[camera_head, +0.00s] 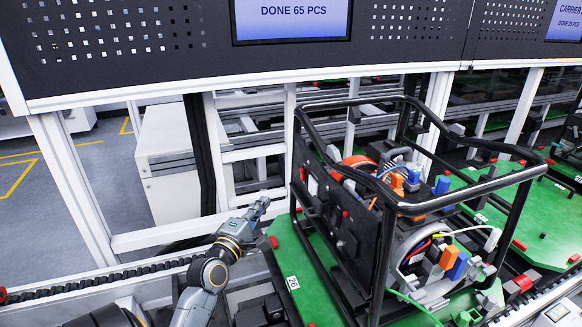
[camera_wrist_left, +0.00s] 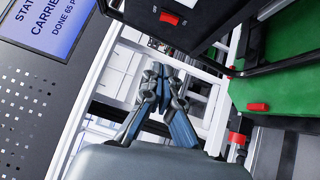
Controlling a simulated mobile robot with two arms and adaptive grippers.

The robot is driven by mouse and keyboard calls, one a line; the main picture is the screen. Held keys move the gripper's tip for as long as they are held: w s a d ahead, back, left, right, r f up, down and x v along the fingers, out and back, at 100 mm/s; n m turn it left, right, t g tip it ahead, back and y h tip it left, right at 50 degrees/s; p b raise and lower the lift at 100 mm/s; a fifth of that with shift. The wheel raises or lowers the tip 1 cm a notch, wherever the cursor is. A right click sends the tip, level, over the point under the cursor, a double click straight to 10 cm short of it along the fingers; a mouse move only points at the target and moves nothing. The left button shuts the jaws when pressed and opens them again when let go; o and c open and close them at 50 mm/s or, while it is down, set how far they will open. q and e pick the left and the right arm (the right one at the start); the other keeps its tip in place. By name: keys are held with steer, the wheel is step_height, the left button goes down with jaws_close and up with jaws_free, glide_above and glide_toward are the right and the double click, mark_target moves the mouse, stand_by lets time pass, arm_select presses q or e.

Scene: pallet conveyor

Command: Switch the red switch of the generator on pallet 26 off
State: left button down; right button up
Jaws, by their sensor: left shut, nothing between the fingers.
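The generator sits in a black tube frame (camera_head: 455,200) on the green pallet (camera_head: 283,240), which has a 26 label (camera_head: 292,282). Its dark front panel (camera_head: 345,240) faces left and carries several small red parts. A red rocker switch (camera_head: 302,174) is near the panel's upper left edge. In the left wrist view a red switch (camera_wrist_left: 169,18) shows on the black panel, above the fingertips in the picture. My left gripper (camera_head: 264,203) is shut and empty, left of the panel and apart from it; its closed fingers also show in the wrist view (camera_wrist_left: 160,75). My right gripper is out of view.
A dark overhead board with a display (camera_head: 290,15) spans the top. White frame posts (camera_head: 75,185) and the roller conveyor edge (camera_head: 110,278) lie at left. Another green pallet (camera_head: 545,225) with equipment stands at right. The frame's bars stand close to my left gripper.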

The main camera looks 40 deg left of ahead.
arm_select(q)
steer(key=p, duration=0.4)
glide_toward(302, 175)
steer(key=a+f+x, duration=0.1)
steer(key=x, duration=0.6)
steer(key=shift+s+a+r, duration=0.15)
steer(key=shift+a+r, duration=0.1)
steer(key=shift+r, duration=0.35)
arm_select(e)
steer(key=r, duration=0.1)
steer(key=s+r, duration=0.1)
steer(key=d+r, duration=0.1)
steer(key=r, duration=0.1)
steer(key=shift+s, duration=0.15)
arm_select(q)
steer(key=shift+d+r, duration=0.15)
steer(key=shift+r, duration=0.1)
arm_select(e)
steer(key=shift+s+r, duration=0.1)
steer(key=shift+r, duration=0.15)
arm_select(q)
steer(key=shift+p, duration=0.3)
